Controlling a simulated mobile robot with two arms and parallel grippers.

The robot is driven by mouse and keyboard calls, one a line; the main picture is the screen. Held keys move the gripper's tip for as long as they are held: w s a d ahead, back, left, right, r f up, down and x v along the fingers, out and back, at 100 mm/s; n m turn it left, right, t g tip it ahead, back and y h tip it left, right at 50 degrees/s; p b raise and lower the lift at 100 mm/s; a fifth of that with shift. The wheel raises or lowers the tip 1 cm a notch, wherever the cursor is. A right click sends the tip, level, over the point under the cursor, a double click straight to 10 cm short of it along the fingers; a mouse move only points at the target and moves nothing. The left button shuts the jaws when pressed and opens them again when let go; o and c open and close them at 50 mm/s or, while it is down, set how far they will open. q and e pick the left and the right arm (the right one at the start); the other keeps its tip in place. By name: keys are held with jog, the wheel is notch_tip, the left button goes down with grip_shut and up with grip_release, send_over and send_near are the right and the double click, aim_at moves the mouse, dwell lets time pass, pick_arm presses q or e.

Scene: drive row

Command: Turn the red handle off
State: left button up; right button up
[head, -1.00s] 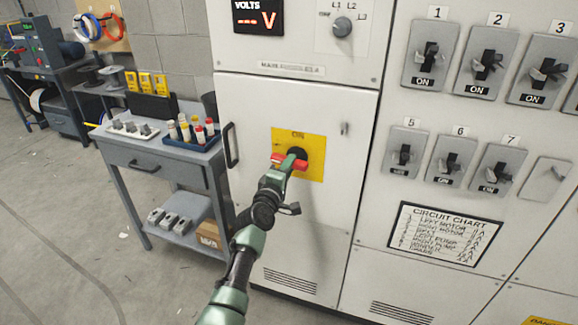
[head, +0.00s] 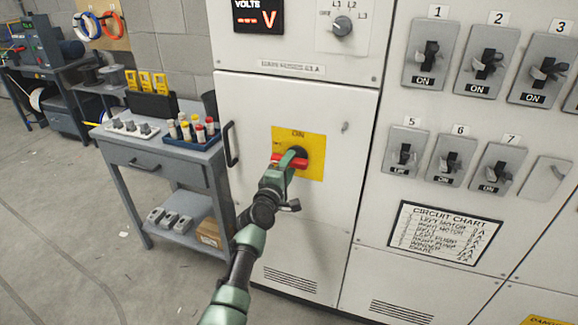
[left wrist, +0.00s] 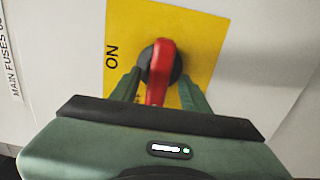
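The red handle (head: 283,162) sits on a black round hub on a yellow plate (head: 312,137) marked ON at its top, on the grey cabinet door. The handle lies roughly level, across the plate. My left gripper (head: 292,160) is at the handle, its fingers reaching to the plate and hiding part of it. In the left wrist view the red handle (left wrist: 161,72) stands between my two green fingers (left wrist: 160,85), with a narrow gap seeming to show on each side. The lower end of the handle is hidden by the gripper body. My right gripper is out of view.
The cabinet door has a black pull (head: 230,144) left of the plate. Several breaker switches (head: 486,62) and a circuit chart (head: 444,234) are on the right. A grey cart (head: 160,152) with small parts stands at the left. The floor there is open.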

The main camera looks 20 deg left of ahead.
pick_arm(q)
jog(key=s, duration=0.7)
jog(key=shift+s+a, duration=0.15)
jog(key=shift+s, duration=0.25)
